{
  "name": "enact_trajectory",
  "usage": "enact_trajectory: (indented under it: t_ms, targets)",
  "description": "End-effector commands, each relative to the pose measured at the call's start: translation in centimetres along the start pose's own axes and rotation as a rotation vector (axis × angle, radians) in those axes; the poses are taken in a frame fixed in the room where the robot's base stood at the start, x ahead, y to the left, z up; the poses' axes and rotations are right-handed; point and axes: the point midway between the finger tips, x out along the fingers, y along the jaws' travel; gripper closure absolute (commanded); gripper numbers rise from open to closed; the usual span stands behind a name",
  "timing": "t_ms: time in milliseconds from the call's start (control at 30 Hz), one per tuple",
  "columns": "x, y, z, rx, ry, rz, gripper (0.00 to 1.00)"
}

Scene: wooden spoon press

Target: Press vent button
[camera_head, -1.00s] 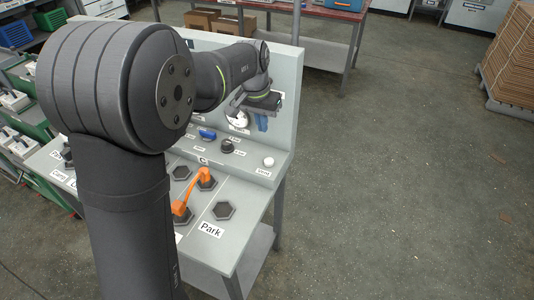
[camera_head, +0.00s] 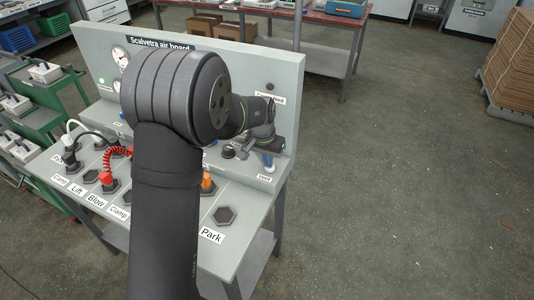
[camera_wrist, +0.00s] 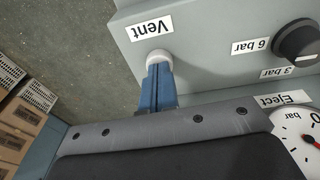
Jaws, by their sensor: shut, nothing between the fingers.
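The vent button is a white round cap (camera_wrist: 158,56) beside the "Vent" label (camera_wrist: 152,27) in the wrist view. My gripper (camera_wrist: 159,68) has blue fingers shut together, with nothing between them. Their tips overlap the near side of the cap in the wrist view; I cannot tell whether the cap is pressed in. In the head view my gripper (camera_head: 268,166) points down at the right end of the console ledge, just above the "Vent" label (camera_head: 264,178). The button is hidden there by the fingers.
A black pressure knob (camera_wrist: 298,42) with 6 bar and 3 bar labels sits beside the button, and a gauge (camera_wrist: 300,133) is near. The upright panel (camera_head: 285,75) stands behind the ledge. Sockets with hoses, including a red coiled hose (camera_head: 116,152), lie left. Open floor is to the right.

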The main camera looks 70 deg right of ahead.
Motion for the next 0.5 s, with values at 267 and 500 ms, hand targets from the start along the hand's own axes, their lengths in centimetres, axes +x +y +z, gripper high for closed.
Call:
enact_trajectory:
  t_ms: [267, 500]
  targets:
    - [0.1, 0.0, 0.0, 0.0, 0.001, 0.0, 1.0]
    - [1.8, 0.0, 0.1, 0.0, -0.002, 0.001, 1.0]
